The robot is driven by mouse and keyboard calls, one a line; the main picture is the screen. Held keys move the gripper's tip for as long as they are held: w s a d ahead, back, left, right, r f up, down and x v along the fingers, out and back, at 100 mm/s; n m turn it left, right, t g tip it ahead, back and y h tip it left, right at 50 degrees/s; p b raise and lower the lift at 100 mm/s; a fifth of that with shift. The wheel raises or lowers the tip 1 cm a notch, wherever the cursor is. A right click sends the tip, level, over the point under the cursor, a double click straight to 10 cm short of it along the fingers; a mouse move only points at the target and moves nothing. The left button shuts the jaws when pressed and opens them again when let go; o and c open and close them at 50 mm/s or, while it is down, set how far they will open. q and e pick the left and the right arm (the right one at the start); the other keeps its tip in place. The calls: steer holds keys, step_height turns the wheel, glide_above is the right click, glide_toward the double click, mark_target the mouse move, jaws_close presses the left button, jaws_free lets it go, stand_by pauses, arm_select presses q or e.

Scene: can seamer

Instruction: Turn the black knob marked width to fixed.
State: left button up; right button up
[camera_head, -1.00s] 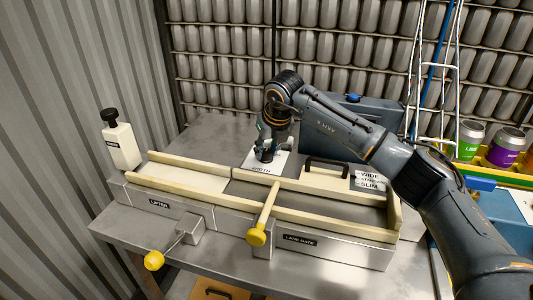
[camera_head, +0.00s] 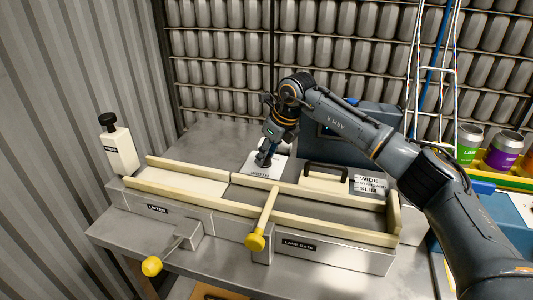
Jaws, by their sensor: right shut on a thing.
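The white plate marked WIDTH (camera_head: 260,173) stands behind the can lane, and its black knob (camera_head: 263,162) is on top. My right gripper (camera_head: 265,158) reaches down onto the knob from above, tilted, and is shut on it. The fingers hide most of the knob, so its pointer direction cannot be told. My left gripper is not in view.
The lane's cream rails (camera_head: 330,219) run in front of the plate, with a yellow-knobbed lever (camera_head: 255,242) across them. A black handle (camera_head: 326,166) and a WIDE/STANDARD/SLIM label (camera_head: 369,184) are to the right. A blue-grey box (camera_head: 345,150) stands behind.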

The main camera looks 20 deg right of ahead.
steer(key=o, duration=1.1)
steer(key=shift+o, duration=0.2)
steer(key=v, duration=1.2)
steer(key=shift+r, duration=0.15)
